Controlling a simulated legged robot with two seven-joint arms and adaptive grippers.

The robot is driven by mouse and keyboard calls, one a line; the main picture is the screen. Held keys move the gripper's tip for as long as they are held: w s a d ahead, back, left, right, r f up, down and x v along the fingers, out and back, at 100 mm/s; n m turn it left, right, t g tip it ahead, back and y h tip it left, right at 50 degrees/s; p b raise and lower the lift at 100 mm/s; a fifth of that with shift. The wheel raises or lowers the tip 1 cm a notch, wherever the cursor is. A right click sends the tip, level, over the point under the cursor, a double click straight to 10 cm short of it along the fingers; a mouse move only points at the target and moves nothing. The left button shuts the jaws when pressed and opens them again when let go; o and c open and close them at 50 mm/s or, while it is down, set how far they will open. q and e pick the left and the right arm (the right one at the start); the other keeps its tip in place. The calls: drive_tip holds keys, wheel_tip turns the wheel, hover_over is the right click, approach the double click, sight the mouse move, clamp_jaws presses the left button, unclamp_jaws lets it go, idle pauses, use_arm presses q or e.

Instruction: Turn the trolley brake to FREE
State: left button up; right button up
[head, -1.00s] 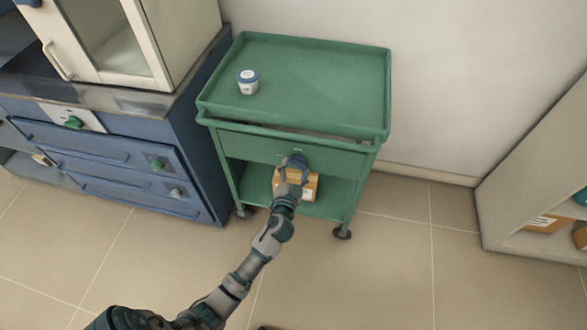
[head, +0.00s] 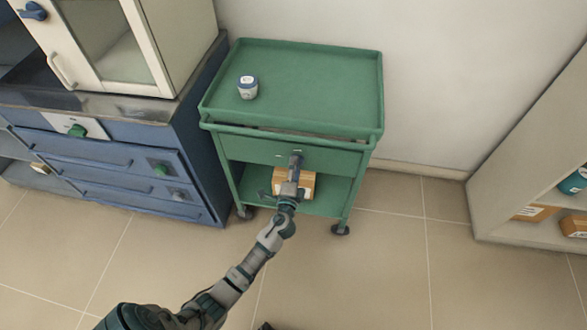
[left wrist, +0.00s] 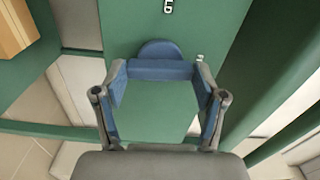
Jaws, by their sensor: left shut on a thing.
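The green trolley (head: 300,115) stands against the wall. The blue brake knob (left wrist: 160,62) is on its front panel, with a rounded part at the top of the left wrist view and a straight bar below. My left gripper (left wrist: 160,72) is shut on the knob, one finger at each end of the bar; it also shows at the trolley front in the head view (head: 296,163). White lettering ending in "LD" (left wrist: 168,6) is above the knob. Another small white mark (left wrist: 199,58) is at its upper right, partly hidden by the finger. My right gripper is not in view.
A white and blue tub (head: 247,87) stands on the trolley top. A cardboard box (head: 305,185) is on its lower shelf. A blue drawer cabinet (head: 110,155) stands close at left. A shelf unit (head: 510,175) is at right, with free floor between.

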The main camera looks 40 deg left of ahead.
use_arm(q)
drive_tip(key=shift+f+m, duration=0.3)
drive_tip(key=shift+m, duration=0.4)
drive_tip(key=o, duration=1.1)
drive_tip(key=shift+o, duration=0.2)
drive_tip(key=shift+s+r, duration=0.1)
drive_tip(key=shift+r, duration=0.05)
drive_tip(key=v, duration=1.2)
